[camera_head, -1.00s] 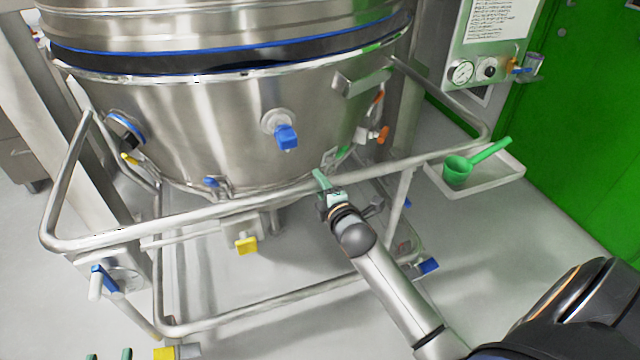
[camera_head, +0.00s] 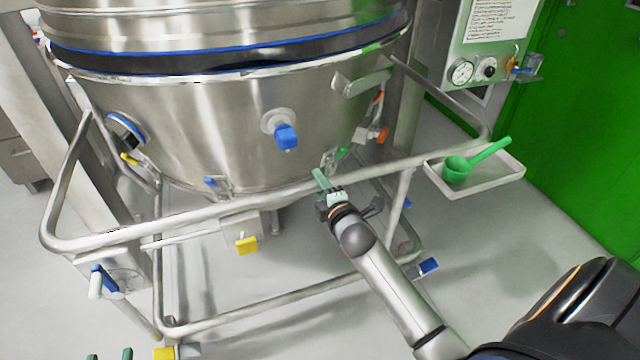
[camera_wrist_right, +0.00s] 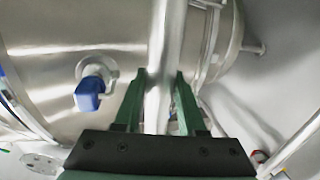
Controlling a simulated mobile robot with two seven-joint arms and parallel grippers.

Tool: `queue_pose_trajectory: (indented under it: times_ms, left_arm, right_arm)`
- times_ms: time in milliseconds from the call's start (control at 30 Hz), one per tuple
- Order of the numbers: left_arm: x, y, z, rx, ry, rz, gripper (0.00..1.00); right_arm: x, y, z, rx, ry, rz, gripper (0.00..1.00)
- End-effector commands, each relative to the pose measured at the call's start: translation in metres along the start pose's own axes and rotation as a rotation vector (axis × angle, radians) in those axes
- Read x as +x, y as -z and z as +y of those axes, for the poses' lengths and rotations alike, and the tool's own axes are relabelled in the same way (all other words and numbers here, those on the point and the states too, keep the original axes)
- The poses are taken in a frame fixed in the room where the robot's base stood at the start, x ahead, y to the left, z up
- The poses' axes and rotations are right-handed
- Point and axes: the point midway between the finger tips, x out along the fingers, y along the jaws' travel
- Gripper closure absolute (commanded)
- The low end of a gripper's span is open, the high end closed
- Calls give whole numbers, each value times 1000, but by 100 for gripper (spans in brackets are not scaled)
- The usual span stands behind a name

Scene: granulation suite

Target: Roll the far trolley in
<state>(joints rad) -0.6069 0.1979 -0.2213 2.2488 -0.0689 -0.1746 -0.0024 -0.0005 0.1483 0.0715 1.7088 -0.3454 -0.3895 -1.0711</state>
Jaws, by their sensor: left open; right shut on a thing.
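The trolley is a steel frame with a bent tube push rail (camera_head: 230,207) running across the head view. It carries a large steel bowl (camera_head: 215,130) with a blue seal line near its top. My right gripper (camera_head: 322,185) is shut on the rail right of its middle. In the right wrist view the rail (camera_wrist_right: 166,60) passes between the green fingers of this gripper (camera_wrist_right: 158,85). My left gripper (camera_head: 110,355) shows only as two green fingertips, apart and empty, at the bottom left edge. The trolley's wheels show only partly, at the bottom.
A white tray (camera_head: 508,172) with a green scoop (camera_head: 458,170) lies right of the trolley. A gauge panel (camera_head: 462,72) and a green door (camera_head: 590,130) stand at the right. A steel column (camera_head: 45,110) stands at the left. Grey floor (camera_head: 500,250) is clear at right.

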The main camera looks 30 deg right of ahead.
Motion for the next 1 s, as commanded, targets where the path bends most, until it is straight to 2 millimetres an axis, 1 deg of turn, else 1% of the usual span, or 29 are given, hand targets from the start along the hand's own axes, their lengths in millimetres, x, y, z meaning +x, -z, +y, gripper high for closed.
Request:
queue_pose_trajectory:
  times_ms: [100, 233, 367, 567, 600, 833, 1000]
  left_arm:
    - [0, -1, 0, -3, -1, -9, 50]
    - [0, -9, 1, -8, -2, -40, 50]
    - [-1, -16, 2, -11, -3, -59, 50]
    - [-1, -16, 2, -14, -3, -60, 50]
    - [-1, -16, 2, -14, -3, -59, 50]
    - [-1, -14, 2, -15, -3, -54, 50]
    - [-1, -13, 2, -16, -2, -52, 50]
  right_arm:
    - [13, 0, 3, -1, 0, -1, 100]
    - [26, 0, 7, 1, -3, -1, 100]
    - [30, -1, 9, 0, -6, 0, 100]
    - [29, 0, 9, 0, -8, 0, 100]
    - [28, 0, 10, 0, -8, 1, 57]
    - [28, 0, 8, 0, -5, 0, 31]
    - [28, 0, 7, 0, -2, 0, 31]
